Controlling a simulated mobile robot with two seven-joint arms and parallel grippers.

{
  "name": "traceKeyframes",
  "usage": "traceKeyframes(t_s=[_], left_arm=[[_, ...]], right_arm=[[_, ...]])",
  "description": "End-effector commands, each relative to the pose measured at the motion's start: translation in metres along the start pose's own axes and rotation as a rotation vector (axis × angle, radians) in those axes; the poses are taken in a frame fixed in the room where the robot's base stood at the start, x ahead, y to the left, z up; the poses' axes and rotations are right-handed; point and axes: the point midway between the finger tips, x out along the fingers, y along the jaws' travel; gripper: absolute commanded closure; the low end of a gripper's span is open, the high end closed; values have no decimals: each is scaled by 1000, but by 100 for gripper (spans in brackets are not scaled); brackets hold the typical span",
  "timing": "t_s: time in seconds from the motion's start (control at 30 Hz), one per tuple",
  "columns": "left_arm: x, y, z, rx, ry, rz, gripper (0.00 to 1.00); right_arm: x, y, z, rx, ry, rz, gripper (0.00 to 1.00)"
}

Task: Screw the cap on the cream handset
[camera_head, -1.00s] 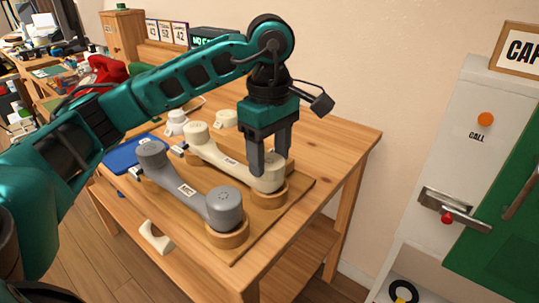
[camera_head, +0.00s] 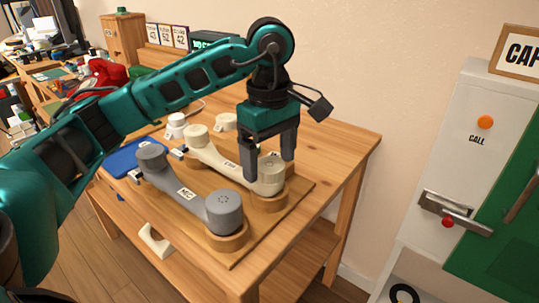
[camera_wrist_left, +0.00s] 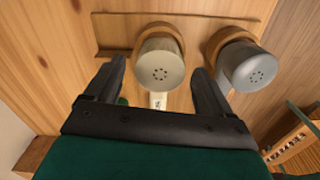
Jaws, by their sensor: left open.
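The cream handset (camera_head: 229,163) lies on a wooden stand, with a round cream cap (camera_head: 271,167) at its near right end. In the left wrist view the cap (camera_wrist_left: 159,68) shows a ring of small holes and sits between my fingers. My left gripper (camera_head: 268,168) points down over this end, open, with one finger on each side of the cap. In the left wrist view gaps show between the cap and both fingers (camera_wrist_left: 158,78). Whether the cap's threads are engaged is hidden. My right gripper is not in view.
A grey handset (camera_head: 187,191) lies alongside, its grey end (camera_head: 224,211) close to my gripper's side. A blue tray (camera_head: 136,157) and a white round piece (camera_head: 177,120) are farther left. Another cream round piece (camera_head: 226,121) stands behind. The table's right side (camera_head: 335,155) is clear.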

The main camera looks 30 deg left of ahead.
Motion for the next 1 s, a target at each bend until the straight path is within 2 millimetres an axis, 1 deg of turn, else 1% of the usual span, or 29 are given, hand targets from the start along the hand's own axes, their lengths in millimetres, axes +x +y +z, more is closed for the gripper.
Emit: traceKeyframes(t_s=[0.17, 0.73, 0.83, 1.0], left_arm=[[-9, 0, 0, 0, 0, 0, 17], [-66, 0, 0, 0, 0, -1, 17], [-71, 0, 0, 0, 0, -1, 17], [-70, 0, 0, 0, 0, -1, 17]], right_arm=[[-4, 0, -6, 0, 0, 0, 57], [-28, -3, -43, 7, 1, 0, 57], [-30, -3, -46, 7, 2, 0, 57], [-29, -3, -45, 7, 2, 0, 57]])
